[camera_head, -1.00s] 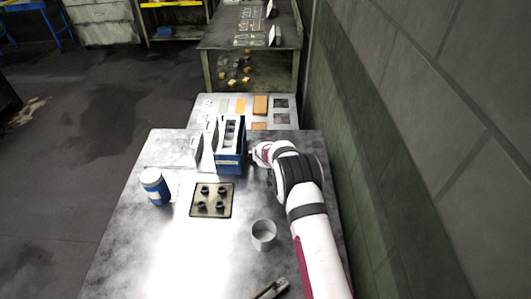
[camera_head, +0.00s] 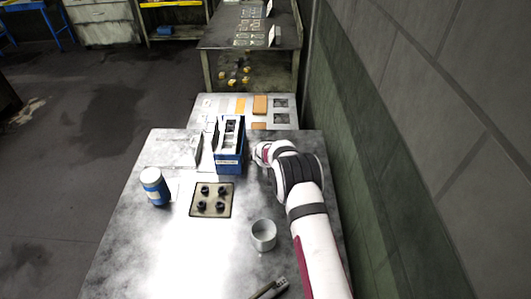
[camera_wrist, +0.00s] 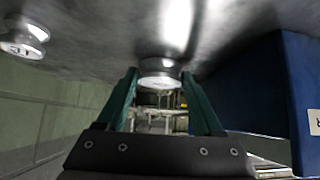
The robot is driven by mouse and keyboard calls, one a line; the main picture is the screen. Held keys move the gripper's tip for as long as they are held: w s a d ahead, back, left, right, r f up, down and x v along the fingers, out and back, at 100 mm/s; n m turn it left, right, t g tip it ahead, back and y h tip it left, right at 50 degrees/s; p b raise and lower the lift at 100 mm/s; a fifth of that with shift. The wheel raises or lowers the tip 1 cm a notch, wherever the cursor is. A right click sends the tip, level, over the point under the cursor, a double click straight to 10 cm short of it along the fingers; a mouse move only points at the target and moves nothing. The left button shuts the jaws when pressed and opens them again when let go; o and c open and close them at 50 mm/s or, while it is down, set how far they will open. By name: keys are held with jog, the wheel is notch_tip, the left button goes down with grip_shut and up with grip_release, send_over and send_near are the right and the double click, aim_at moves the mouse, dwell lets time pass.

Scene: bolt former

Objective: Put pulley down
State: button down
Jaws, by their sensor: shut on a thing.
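My gripper (camera_wrist: 160,76) has two green fingers on a dark body. In the wrist view they are shut on a silvery, round pulley (camera_wrist: 159,73) at the fingertips. The pulley is at or very close to the grey metal table surface (camera_wrist: 105,30); I cannot tell whether it touches. A second similar round metal piece (camera_wrist: 24,38) with dark marks stands at the upper left of the wrist view, apart from the gripper. In the head view my arm's wrist hides the fingers and the held pulley, to the right of the blue box.
The blue box (camera_head: 229,166) stands close beside my gripper; its blue wall (camera_wrist: 265,90) fills the wrist view's right. A plate with dark knobs (camera_head: 223,207), a blue jar (camera_head: 155,187) and a grey cup (camera_head: 263,235) stand nearer. A wall (camera_head: 350,160) bounds the right.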

notch_tip(320, 180, up, 21)
jog(key=s+d+f+m+g+h, duration=0.1)
jog(key=s+f+m+h, duration=0.2)
jog(key=s, duration=0.5)
jog(key=s+d+f+m+g+h, duration=0.1)
jog(key=s+m+h, duration=0.3)
jog(key=s, duration=0.5)
jog(key=s+d+r+m+g+h, duration=0.1)
jog(key=s+d+r+m+g, duration=0.15)
jog(key=s+d+m, duration=0.4)
jog(key=s+d+r+m+g+h, duration=0.1)
jog(key=s+d+r+m+g, duration=0.2)
jog(key=s, duration=0.6)
jog(key=f, duration=0.7)
jog(key=a+f, duration=0.1)
jog(key=f, duration=1.4)
jog(key=shift+a+f, duration=0.15)
jog(key=shift+a, duration=0.1)
jog(key=shift+f, duration=0.1)
jog(key=shift+c, duration=0.2)
grip_release()
